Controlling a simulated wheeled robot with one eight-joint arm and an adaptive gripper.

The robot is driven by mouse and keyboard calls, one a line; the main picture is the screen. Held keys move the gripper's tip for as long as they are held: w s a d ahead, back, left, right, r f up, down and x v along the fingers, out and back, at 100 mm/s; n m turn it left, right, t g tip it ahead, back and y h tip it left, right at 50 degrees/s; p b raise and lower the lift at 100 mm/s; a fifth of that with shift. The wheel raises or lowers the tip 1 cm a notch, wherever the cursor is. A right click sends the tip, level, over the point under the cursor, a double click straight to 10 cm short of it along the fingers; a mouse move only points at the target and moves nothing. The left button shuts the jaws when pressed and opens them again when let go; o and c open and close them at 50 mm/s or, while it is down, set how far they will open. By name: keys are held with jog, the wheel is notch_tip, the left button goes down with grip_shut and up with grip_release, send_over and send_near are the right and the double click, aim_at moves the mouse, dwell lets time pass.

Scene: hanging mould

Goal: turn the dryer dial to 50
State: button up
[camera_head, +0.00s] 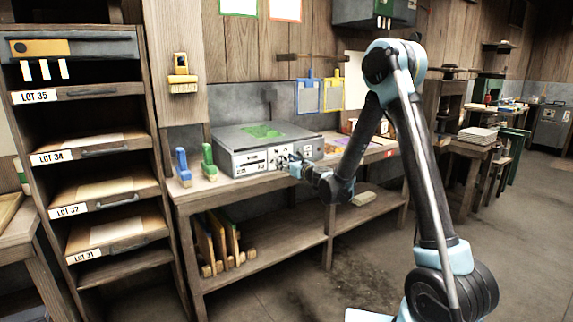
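A grey box-shaped machine (228,140), which looks like the dryer, sits on the wooden workbench with a green patch on its top. Its front has light panels with small dark markings, too small to read. My arm comes in from the right, and my gripper (284,161) is at the right part of the machine's front. The gripper covers that part of the front, so I cannot make out the dial or its setting. I cannot tell whether the fingers touch anything or how far apart they are.
A blue tool (183,167) and a green tool (208,162) stand on the bench left of the machine. A shelf rack (150,130) with labelled lots stands at the left. Boards (222,240) lean on the bench's lower shelf. The floor (365,255) before the bench is clear.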

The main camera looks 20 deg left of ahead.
jog(key=c, duration=1.1)
jog(key=shift+o, duration=0.2)
jog(key=shift+n, duration=1.1)
jog(key=o, duration=1.1)
jog(key=shift+c, duration=0.2)
jog(key=v, duration=1.2)
